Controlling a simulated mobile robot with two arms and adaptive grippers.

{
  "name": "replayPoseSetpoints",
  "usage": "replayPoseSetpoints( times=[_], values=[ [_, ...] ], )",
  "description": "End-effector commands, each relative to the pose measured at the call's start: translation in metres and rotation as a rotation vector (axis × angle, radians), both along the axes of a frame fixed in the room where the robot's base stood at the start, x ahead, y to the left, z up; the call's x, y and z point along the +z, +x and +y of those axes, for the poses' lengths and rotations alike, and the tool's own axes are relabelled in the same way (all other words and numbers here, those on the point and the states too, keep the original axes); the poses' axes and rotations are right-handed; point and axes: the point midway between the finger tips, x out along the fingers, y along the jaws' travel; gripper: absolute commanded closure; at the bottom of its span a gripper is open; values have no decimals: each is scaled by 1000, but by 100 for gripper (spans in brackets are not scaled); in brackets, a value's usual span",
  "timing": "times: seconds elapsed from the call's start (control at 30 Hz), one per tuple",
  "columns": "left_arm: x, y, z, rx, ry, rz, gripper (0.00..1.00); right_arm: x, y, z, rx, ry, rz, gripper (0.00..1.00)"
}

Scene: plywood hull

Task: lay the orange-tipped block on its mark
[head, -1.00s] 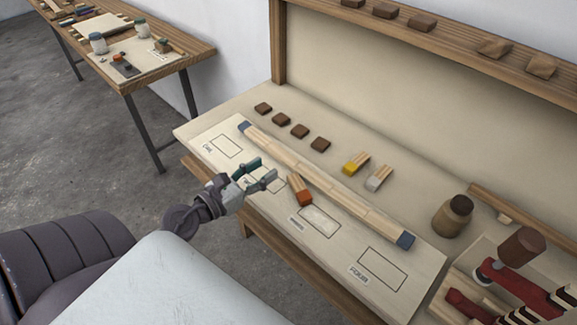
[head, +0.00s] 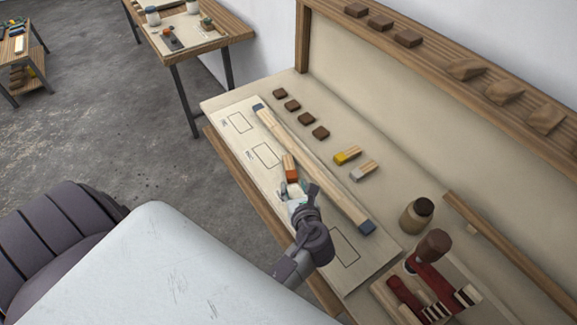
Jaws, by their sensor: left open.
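The orange-tipped block (head: 291,168) lies on the pale marked board (head: 222,108), close beside the long wooden strip (head: 318,173) with blue ends. Its orange end points toward my left gripper (head: 292,188). My left gripper is open, low over the board just in front of that orange end. I cannot tell whether the fingers touch the block. Outlined marks show on the board: one at the far end (head: 240,122), a second (head: 266,156) left of the block, and one at the near end (head: 345,246). My gripper and wrist hide the area between. My right gripper is out of view.
A yellow-tipped block (head: 347,156) and a grey-tipped block (head: 364,171) lie behind the strip, near several dark brown squares (head: 306,118). A brown jar (head: 416,215) and a tray with red tools (head: 427,281) stand at the right. A shelf (head: 435,55) runs above.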

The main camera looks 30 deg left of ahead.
Motion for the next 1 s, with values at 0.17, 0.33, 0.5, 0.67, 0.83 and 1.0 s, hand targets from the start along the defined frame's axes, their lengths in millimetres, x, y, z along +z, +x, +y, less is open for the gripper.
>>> replayPoseSetpoints(
  times=[0.17,0.33,0.5,0.67,0.83,1.0],
  values=[
    [-15,20,20,-1,1,-3,56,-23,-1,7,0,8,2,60],
    [-17,28,27,-1,0,-2,56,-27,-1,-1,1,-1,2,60],
    [-25,41,37,0,0,-6,56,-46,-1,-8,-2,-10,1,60],
    [-32,56,50,-1,0,-5,56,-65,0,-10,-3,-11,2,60],
    [-33,63,58,-1,0,-2,56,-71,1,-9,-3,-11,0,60],
    [-32,64,59,-2,0,-1,56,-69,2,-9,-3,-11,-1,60]
  ],
)
